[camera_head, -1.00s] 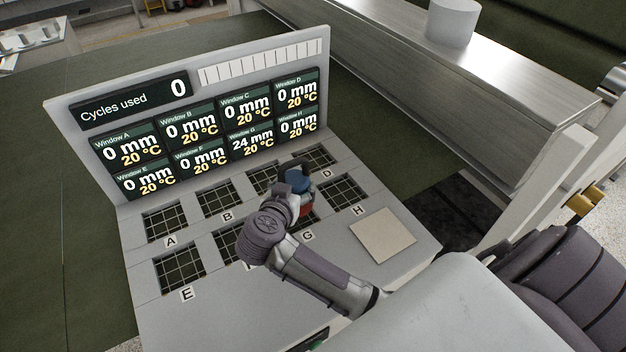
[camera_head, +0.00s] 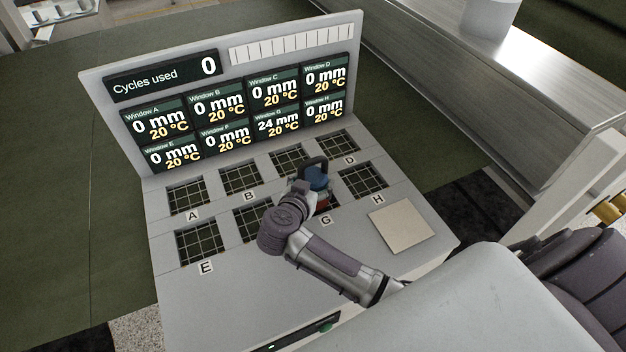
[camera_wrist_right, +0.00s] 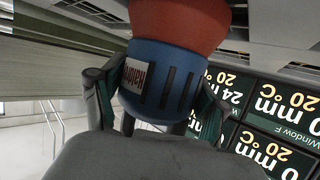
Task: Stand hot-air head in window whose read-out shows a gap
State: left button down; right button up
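The hot-air head (camera_head: 317,179) has a blue upper body with a dark handle and a red lower part. It is upright at window G (camera_head: 333,201) and covers much of that window's grid; I cannot tell whether it touches it. The Window G read-out (camera_head: 276,123) shows 24 mm and 20 °C; the others show 0 mm. My left gripper is not in view.
Windows A to H form two rows of grids on the grey panel. A beige pad (camera_head: 402,226) lies right of G, below H. The "Cycles used" display (camera_head: 163,74) shows 0. A metal ledge (camera_head: 470,70) runs behind at the right, with a white cylinder (camera_head: 490,15) on it.

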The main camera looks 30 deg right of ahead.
jog(key=o, duration=0.3)
jog(key=shift+r, duration=0.15)
jog(key=b+v, duration=0.1)
jog(key=v, duration=1.1)
jog(key=shift+a, duration=0.1)
jog(key=shift+s, duration=0.1)
